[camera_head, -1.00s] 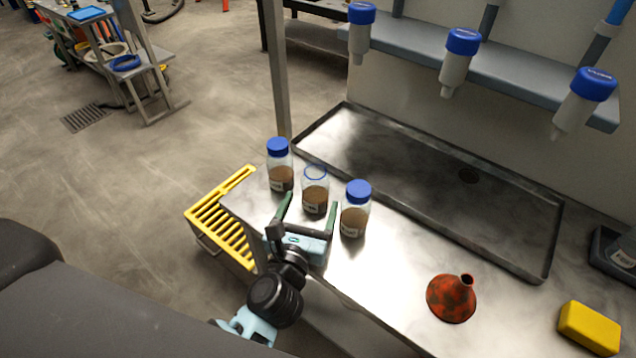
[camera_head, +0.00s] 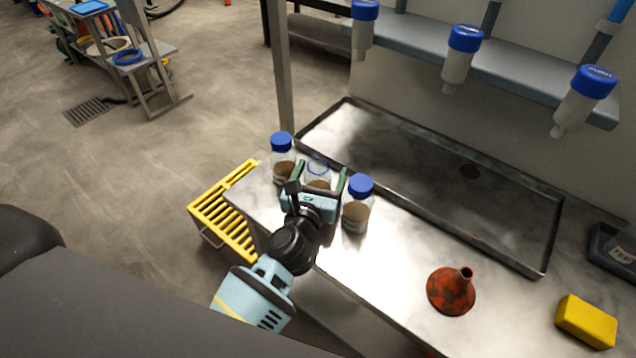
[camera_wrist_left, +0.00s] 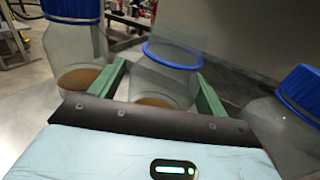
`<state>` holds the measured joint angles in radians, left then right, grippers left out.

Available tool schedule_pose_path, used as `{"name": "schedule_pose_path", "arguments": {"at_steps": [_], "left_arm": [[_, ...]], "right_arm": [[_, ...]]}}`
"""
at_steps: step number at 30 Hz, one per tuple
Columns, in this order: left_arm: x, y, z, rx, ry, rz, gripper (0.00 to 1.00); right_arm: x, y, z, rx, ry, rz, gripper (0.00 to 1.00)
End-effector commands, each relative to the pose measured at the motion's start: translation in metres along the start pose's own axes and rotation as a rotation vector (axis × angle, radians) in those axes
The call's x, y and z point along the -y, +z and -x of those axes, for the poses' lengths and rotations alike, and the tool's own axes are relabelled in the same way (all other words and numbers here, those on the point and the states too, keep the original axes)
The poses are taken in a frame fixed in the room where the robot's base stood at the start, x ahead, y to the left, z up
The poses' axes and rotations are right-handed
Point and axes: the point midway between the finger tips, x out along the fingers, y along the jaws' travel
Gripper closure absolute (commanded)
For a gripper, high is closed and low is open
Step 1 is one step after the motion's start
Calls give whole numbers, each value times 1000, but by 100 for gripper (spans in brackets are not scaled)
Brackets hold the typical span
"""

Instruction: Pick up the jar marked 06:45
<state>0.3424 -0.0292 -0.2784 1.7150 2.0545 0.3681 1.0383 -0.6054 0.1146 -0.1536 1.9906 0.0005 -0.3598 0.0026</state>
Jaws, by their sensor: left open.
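Three clear jars of brown liquid stand in a row on the metal bench: a left jar with a blue cap (camera_head: 281,145), a middle jar with only a blue ring at its open top (camera_head: 318,162), and a right jar with a blue cap (camera_head: 358,190). Their time labels are hidden or too small to read, so I cannot tell which is 06:45. My left gripper (camera_head: 320,172) is open, its green fingers on either side of the middle jar. In the left wrist view, the middle jar (camera_wrist_left: 165,78) stands between the fingers; whether they touch it is unclear.
The left jar (camera_wrist_left: 75,45) and right jar (camera_wrist_left: 285,125) stand close outside the fingers. A shallow metal tray (camera_head: 430,135) lies behind. A red funnel (camera_head: 451,292) and yellow block (camera_head: 586,321) are to the right. A yellow rack (camera_head: 225,215) is beside the bench's left end.

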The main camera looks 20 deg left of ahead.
Motion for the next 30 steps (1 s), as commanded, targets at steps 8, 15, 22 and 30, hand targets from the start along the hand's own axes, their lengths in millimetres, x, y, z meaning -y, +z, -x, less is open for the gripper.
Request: {"name": "schedule_pose_path", "arguments": {"at_steps": [8, 15, 22, 30], "left_arm": [[0, 0, 0, 0, 0, 0, 32], [0, 0, 0, 0, 0, 0, 63], [0, 1, 0, 1, 0, 0, 76], [0, 4, 0, 3, 0, 0, 76]], "right_arm": [[0, 0, 0, 0, 0, 0, 25], [0, 1, 0, 2, 0, 0, 25], [0, 2, 0, 4, 0, -1, 25], [0, -1, 0, 0, 1, -2, 25]]}}
